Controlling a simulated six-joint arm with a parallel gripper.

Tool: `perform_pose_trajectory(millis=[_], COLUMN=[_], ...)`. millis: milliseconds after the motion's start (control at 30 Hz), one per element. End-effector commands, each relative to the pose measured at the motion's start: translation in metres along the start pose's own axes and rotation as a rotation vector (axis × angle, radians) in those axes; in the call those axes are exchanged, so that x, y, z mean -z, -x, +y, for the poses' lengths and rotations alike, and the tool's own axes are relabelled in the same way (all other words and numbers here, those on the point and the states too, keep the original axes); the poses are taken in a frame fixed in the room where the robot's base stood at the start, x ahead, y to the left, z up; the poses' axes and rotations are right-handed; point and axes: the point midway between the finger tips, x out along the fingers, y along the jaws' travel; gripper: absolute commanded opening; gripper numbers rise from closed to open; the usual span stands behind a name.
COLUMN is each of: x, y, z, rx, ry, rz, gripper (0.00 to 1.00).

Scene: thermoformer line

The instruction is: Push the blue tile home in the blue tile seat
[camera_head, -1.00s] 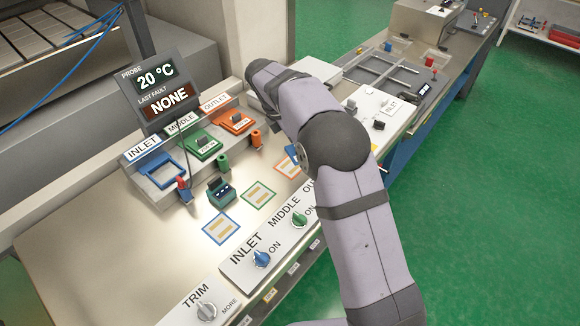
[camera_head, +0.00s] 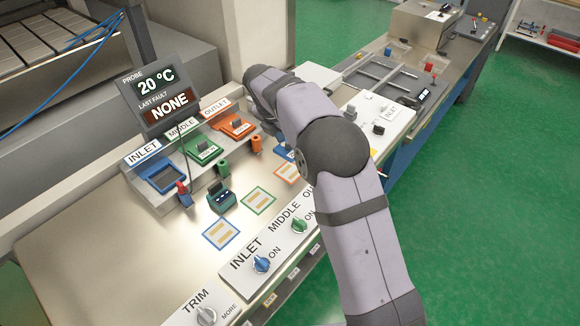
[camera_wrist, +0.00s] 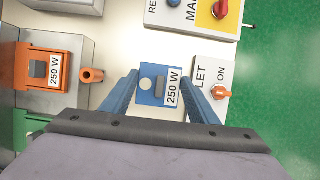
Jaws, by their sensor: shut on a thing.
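In the wrist view the blue tile (camera_wrist: 151,97), with a white "250 W" label and a grey grip, lies between the two blue fingers of my gripper (camera_wrist: 160,78). The gripper is shut on it. In the head view my arm hides most of the gripper; a small blue patch shows beside the wrist, too small to tell if it is tile or finger. The blue tile seat (camera_head: 162,176), under the INLET sign, is an open blue frame with no tile in it. The gripper is well to the right of that seat.
The green middle tile (camera_head: 203,151) and orange outlet tile (camera_head: 236,127) sit in the neighbouring seats. Posts stand beside the seats, with a dark block (camera_head: 221,197) in front. The display (camera_head: 160,92) stands behind. Knob panels line the front edge.

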Motion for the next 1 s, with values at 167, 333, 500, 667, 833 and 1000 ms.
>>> perform_pose_trajectory(millis=[167,333,500,667,833,1000], x=[0.009,0.014,0.016,0.022,0.029,0.032], y=[-0.022,-0.034,-0.037,-0.053,-0.068,-0.076], z=[-0.001,-0.001,-0.001,-0.002,-0.001,-0.001], rx=[0.005,0.001,0.001,0.005,0.004,0.0], ry=[0.002,0.0,0.0,0.001,0.001,-0.001], rz=[0.001,0.001,0.001,0.002,0.001,0.0], gripper=[0.3,0.3,0.3,0.3,0.3,0.3])
